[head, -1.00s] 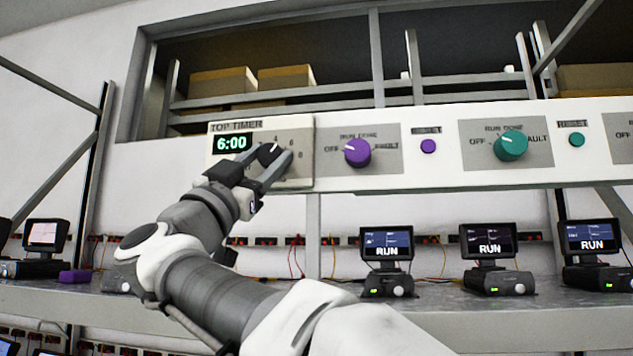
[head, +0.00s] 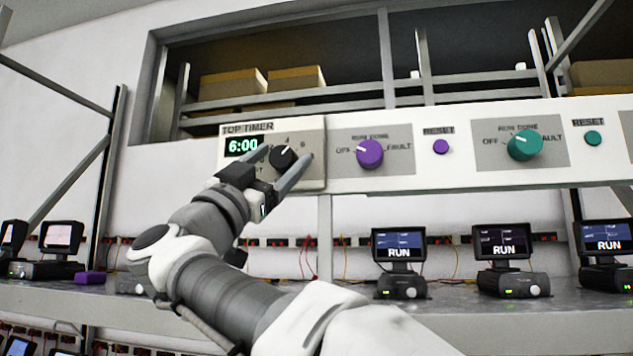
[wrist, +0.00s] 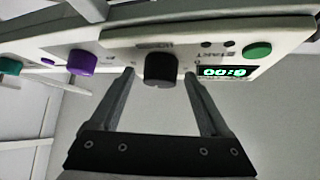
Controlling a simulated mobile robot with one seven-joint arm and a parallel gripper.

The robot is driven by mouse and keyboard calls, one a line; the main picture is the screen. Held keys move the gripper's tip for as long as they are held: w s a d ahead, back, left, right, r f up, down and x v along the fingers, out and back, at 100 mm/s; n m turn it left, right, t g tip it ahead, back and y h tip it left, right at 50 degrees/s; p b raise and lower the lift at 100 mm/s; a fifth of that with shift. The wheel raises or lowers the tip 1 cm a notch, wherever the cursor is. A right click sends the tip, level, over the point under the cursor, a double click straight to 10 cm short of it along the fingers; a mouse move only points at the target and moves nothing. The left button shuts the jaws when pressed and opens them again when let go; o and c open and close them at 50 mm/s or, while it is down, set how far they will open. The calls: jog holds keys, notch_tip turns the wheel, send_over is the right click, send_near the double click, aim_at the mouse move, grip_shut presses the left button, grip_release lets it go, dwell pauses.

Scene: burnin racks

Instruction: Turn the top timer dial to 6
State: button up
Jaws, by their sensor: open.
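The top timer panel (head: 229,170) is at the left end of the white control strip, and its green display (head: 242,146) reads 6:00. Its black dial (head: 283,158) has a light pointer mark tilted up and to the right. In the wrist view the dial (wrist: 160,68) lies ahead, between and beyond the fingertips. My gripper (head: 282,157) is open in front of the panel, its fingers apart on either side of the dial and not closed on it.
Right of the timer are a purple knob (head: 369,154), a purple reset button (head: 440,147), a teal knob (head: 525,145) and a teal button (head: 593,138). Small monitors reading RUN (head: 398,250) stand on the shelf below. Cardboard boxes (head: 295,80) sit above, behind the strip.

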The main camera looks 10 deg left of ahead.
jog(key=b+v, duration=0.5)
jog(key=v, duration=1.2)
jog(key=shift+f, duration=0.15)
jog(key=shift+s+a, duration=0.1)
